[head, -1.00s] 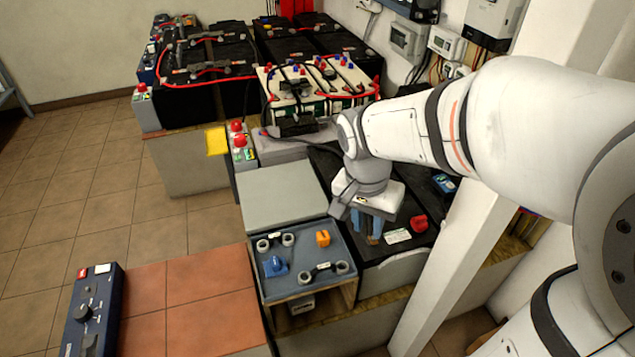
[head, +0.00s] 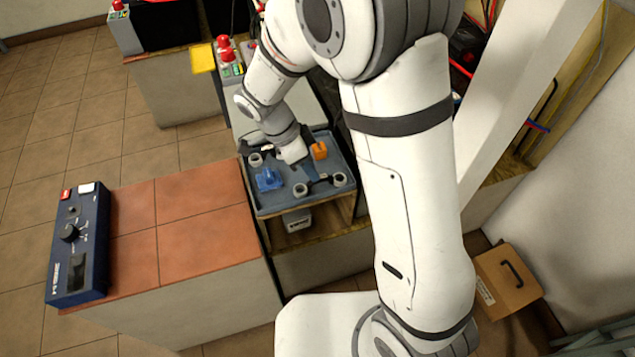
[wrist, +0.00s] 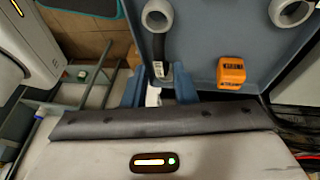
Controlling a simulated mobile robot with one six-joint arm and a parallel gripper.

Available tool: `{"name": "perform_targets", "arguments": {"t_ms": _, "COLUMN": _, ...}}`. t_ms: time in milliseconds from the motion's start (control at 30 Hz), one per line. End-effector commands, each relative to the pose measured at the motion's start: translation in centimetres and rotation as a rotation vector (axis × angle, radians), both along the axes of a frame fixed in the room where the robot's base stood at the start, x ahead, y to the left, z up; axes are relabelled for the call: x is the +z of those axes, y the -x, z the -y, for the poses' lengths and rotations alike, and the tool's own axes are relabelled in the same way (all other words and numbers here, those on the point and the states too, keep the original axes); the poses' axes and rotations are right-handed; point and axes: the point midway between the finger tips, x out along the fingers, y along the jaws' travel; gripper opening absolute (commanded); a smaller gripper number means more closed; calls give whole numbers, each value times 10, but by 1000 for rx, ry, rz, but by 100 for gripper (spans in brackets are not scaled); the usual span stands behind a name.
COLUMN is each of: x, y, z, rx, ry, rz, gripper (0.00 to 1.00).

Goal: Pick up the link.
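The blue-grey tray (head: 275,208) stands in the middle of the head view. One link, two grey rings joined by a dark bar, lies near its front edge (head: 320,184). A second link lies at the tray's back left (head: 255,160), partly hidden by my wrist. My gripper (head: 312,171) points down over the front link. In the wrist view my blue fingers (wrist: 158,88) are apart. A ring of a link (wrist: 157,15) shows ahead, its dark bar running down toward the gap between them. Its other end is hidden. I cannot tell whether the fingers touch it.
An orange part (head: 319,150) stands close to my fingers, also in the wrist view (wrist: 231,73). A blue part (head: 268,180) sits on the tray's left. A blue control box (head: 80,245) stands on the tiled counter (head: 190,225), otherwise clear. A cardboard box (head: 507,280) is on the floor.

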Motion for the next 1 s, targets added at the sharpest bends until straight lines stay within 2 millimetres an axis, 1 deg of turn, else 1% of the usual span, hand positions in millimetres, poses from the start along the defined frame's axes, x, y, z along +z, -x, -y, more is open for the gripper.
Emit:
{"name": "perform_targets", "arguments": {"t_ms": 33, "x": -9, "y": 2, "z": 5, "rx": -2, "ry": 1, "rz": -2, "gripper": 25}}
{"name": "perform_targets", "arguments": {"t_ms": 200, "x": -29, "y": 4, "z": 15, "rx": -1, "ry": 1, "rz": -3, "gripper": 25}}
{"name": "perform_targets", "arguments": {"t_ms": 300, "x": -33, "y": 4, "z": 17, "rx": -1, "ry": -1, "rz": -1, "gripper": 25}}
{"name": "perform_targets", "arguments": {"t_ms": 500, "x": -33, "y": 4, "z": 17, "rx": -1, "ry": -1, "rz": -1, "gripper": 25}}
{"name": "perform_targets", "arguments": {"t_ms": 567, "x": -33, "y": 4, "z": 17, "rx": -1, "ry": -1, "rz": -1, "gripper": 21}}
{"name": "perform_targets", "arguments": {"t_ms": 800, "x": -32, "y": 4, "z": 17, "rx": -1, "ry": -1, "rz": -1, "gripper": 1}}
{"name": "perform_targets", "arguments": {"t_ms": 1000, "x": -32, "y": 4, "z": 17, "rx": -2, "ry": -1, "rz": 0, "gripper": 0}}
